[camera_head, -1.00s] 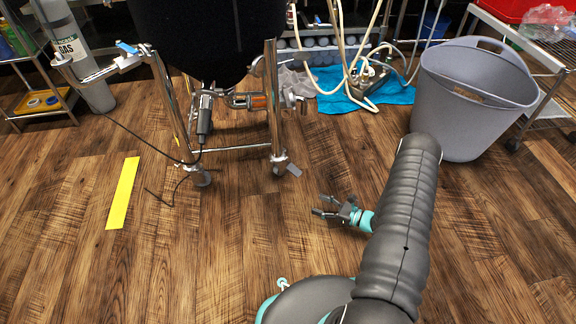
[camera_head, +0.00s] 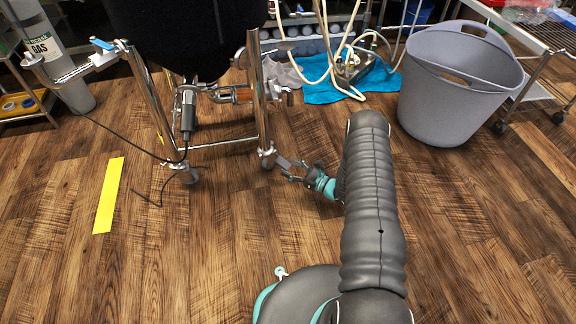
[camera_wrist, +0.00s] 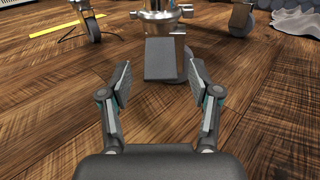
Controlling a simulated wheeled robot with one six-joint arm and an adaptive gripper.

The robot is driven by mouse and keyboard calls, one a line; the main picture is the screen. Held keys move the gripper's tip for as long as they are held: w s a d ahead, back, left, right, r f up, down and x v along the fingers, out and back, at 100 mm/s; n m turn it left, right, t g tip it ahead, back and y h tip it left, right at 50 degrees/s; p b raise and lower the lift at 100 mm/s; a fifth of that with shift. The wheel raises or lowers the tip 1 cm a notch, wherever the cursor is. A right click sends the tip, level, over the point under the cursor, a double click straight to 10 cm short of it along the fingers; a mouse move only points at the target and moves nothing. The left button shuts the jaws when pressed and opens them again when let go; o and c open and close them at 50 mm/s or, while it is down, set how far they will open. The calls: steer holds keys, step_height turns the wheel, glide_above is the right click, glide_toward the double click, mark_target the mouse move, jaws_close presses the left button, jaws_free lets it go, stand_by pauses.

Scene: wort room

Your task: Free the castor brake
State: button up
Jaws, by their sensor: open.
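In the head view, the near right castor (camera_head: 267,159) stands under a metal leg of the frame that carries a black vessel (camera_head: 180,30). A small grey brake pedal (camera_head: 284,162) sticks out from it toward my gripper (camera_head: 291,172). In the wrist view, the grey pedal (camera_wrist: 161,60) is a flat tilted plate just ahead of my gripper (camera_wrist: 163,85), centred between the fingers. The fingers are open and apart, with nothing held. The metal castor body (camera_wrist: 160,18) shows behind the pedal; its wheel is mostly hidden there.
Another castor (camera_wrist: 91,25) stands at the left of the wrist view. A black cable (camera_head: 120,140) trails on the floor to the left, near a yellow floor strip (camera_head: 109,195). A grey tub (camera_head: 455,90) stands at right. The wooden floor in front is clear.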

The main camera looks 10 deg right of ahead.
mark_target(283, 163)
steer(key=shift+x, duration=1.45)
